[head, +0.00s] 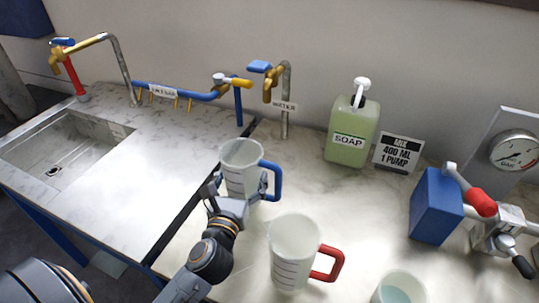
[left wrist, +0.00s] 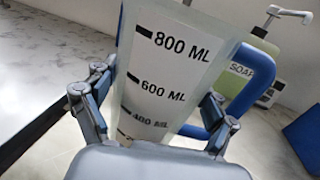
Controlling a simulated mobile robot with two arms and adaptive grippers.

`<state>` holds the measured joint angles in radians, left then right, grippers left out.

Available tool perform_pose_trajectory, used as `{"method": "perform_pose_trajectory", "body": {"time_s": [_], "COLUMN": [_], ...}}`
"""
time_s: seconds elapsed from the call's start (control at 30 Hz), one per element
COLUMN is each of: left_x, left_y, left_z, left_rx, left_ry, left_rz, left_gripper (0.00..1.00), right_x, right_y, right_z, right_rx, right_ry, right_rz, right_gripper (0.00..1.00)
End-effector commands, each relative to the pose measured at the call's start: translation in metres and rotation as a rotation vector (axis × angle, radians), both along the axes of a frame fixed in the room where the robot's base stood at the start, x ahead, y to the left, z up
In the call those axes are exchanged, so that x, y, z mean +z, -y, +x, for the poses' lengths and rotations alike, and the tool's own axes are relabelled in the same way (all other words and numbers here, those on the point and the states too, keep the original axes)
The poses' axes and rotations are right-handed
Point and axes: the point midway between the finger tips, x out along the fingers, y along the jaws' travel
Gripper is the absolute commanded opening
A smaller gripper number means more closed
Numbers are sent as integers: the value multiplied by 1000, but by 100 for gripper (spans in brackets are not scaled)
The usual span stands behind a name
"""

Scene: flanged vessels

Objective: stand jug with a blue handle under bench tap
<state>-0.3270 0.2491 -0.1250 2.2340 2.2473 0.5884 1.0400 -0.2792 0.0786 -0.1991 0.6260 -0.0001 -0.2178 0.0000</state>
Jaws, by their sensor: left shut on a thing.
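The jug with a blue handle (head: 242,170) is a clear graduated jug on the counter near the seam, its handle to the right. My left gripper (head: 238,192) is shut around the jug's body from the near side. In the left wrist view the jug (left wrist: 178,75) fills the middle between my two fingers (left wrist: 155,110), with its volume marks facing the camera. The bench tap (head: 270,85), brass with a blue lever and a WATER label, stands behind and to the right of the jug. I cannot tell whether the jug's base touches the counter. My right gripper is not in view.
A jug with a red handle (head: 295,252) stands close in front, and a cup of bluish liquid (head: 398,288) is at the bottom edge. A soap bottle (head: 352,132) and sign (head: 398,152) stand right of the tap. A sink (head: 65,150) is at left.

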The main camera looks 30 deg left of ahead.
Motion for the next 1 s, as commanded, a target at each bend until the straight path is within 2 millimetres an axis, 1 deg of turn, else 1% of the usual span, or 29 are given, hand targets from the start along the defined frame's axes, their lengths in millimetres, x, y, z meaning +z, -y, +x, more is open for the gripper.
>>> {"method": "perform_pose_trajectory", "body": {"time_s": [0.03, 0.07, 0.17, 0.33, 0.47, 0.5, 0.63, 0.73, 0.97, 1.0], "left_x": [0, 0, 3, 3, 3, 2, 1, 0, -1, -13], "left_y": [0, -1, -6, -17, -26, -29, -36, -40, -45, -44], "left_z": [3, 6, 23, 68, 102, 113, 142, 157, 176, 175], "left_rx": [-3, -3, -2, -2, -2, -2, -2, -2, -2, -2], "left_ry": [1, 2, 4, 4, 4, 3, 3, 2, 1, -3], "left_rz": [1, 1, 2, 1, 2, 2, 1, 0, 0, -2], "left_gripper": [50, 50, 50, 50, 50, 50, 50, 50, 50, 50], "right_x": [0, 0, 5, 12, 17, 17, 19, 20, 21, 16], "right_y": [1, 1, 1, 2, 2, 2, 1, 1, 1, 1], "right_z": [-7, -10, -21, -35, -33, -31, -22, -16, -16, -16], "right_rx": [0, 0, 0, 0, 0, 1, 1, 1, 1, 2], "right_ry": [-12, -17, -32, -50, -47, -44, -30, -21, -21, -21], "right_rz": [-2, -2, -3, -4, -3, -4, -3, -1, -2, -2], "right_gripper": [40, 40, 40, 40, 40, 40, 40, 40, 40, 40]}}
